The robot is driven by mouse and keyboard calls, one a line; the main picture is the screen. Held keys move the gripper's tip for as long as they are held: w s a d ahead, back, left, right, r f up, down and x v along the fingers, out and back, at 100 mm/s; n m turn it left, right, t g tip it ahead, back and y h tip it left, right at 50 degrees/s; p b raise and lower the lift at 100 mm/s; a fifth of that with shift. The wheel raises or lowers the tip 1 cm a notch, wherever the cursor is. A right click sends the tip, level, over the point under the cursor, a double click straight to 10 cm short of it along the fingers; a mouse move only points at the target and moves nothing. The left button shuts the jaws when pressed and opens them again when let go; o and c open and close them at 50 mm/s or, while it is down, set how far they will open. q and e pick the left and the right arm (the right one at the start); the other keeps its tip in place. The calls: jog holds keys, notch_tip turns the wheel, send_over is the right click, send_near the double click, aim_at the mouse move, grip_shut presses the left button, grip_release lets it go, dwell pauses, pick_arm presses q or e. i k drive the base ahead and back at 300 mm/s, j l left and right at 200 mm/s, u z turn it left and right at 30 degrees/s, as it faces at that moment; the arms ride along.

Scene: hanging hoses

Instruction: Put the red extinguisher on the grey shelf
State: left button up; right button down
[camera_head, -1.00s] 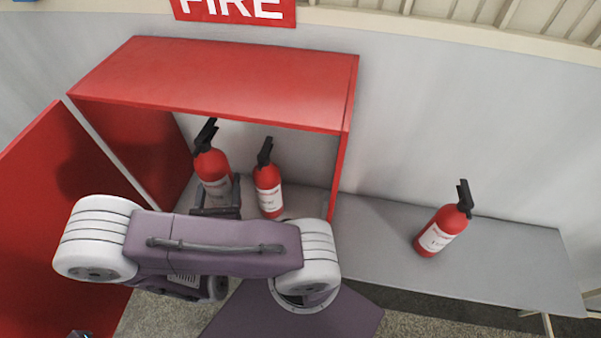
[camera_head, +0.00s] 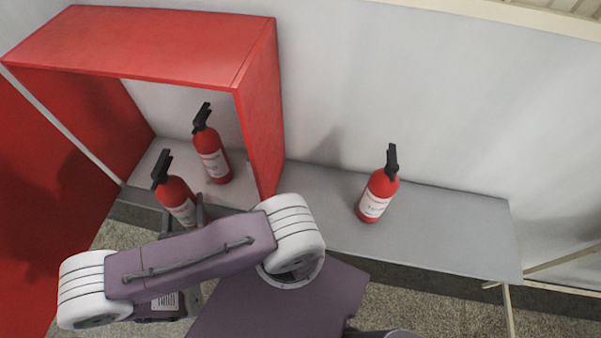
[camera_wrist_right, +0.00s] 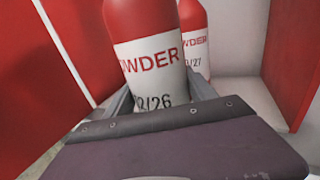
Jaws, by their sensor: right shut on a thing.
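My right gripper (camera_head: 183,216) is shut on a red extinguisher (camera_head: 174,192) with a black handle and a white label. It holds it tilted at the open front of the red cabinet. The arm hides the extinguisher's base. The right wrist view shows the held extinguisher (camera_wrist_right: 150,60) between the fingers, its label reading "12/26" in part. The grey shelf (camera_head: 450,225) runs along the wall to the right of the cabinet. My left gripper is not in view.
A second extinguisher (camera_head: 212,152) stands inside the red cabinet (camera_head: 262,115), behind the held one. A third (camera_head: 377,192) stands on the grey shelf near its middle. Bare shelf lies on both sides of it. The cabinet's red door (camera_head: 35,200) hangs open at left.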

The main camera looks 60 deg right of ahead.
aim_at(482, 232)
jog(key=k+l, duration=0.1)
jog(key=k, duration=1.7)
jog(key=k+l+z, duration=0.15)
jog(key=z, duration=0.3)
jog(key=k+l+z, duration=0.4)
jog(key=i+j, duration=0.05)
jog(key=j, duration=0.05)
